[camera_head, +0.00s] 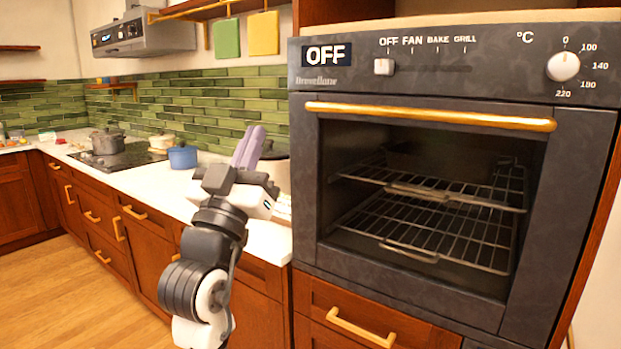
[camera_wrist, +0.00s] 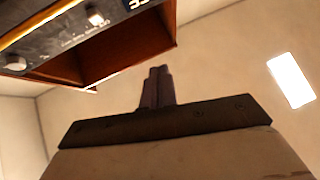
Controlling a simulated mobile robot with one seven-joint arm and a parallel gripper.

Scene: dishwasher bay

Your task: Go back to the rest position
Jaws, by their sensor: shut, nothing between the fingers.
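My gripper (camera_head: 256,133) is raised above the white counter, left of the oven, in the head view. Its two purple-grey fingers point up and lie together, with nothing between them. In the wrist view the shut fingers (camera_wrist: 158,76) stand up from the dark gripper body, with a plain wall or ceiling behind them. My arm rises from the lower middle of the head view and covers part of the counter and drawers.
The dark oven (camera_head: 430,190) stands close on the right, its door shut and its display reading OFF. A blue pot (camera_head: 183,158) stands on the counter (camera_head: 150,178). A grey pot (camera_head: 107,142) is on the hob farther left. Wooden floor (camera_head: 70,285) is clear at lower left.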

